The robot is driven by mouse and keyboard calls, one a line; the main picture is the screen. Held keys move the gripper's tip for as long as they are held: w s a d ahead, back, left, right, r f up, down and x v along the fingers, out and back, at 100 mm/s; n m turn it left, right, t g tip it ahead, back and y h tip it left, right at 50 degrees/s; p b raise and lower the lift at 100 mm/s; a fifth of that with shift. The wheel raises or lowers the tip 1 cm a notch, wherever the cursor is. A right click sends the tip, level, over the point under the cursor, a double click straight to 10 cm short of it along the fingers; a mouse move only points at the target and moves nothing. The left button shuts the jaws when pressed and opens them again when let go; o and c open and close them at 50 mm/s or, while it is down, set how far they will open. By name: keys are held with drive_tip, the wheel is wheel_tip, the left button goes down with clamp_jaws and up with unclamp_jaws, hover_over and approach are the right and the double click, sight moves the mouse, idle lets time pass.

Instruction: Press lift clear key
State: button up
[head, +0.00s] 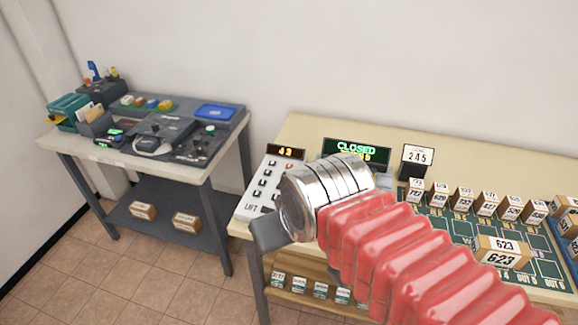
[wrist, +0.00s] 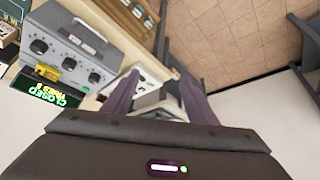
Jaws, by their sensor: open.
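A white key panel (head: 265,185) with several dark keys and the word LIFT at its bottom stands at the left end of the cream table (head: 300,128). An amber number display (head: 286,152) sits above it. I cannot tell which key is the lift clear key; my wrist hides part of the panel's right and lower side. My gripper (wrist: 160,78) shows two dark fingers spread apart with nothing held. In the wrist view, a pale panel shows partly between and behind the fingers. In the head view, the dark gripper part is over the table's left front corner.
A green CLOSED display (head: 356,150) stands behind my wrist, and a 245 sign (head: 416,158) is beside it. Several numbered boxes stand on the table's right; a larger 623 box (head: 502,250) is nearer. A grey-legged side table (head: 190,165) with devices is at left, with floor between.

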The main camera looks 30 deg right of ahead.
clamp_jaws()
idle(0.4)
idle(1.1)
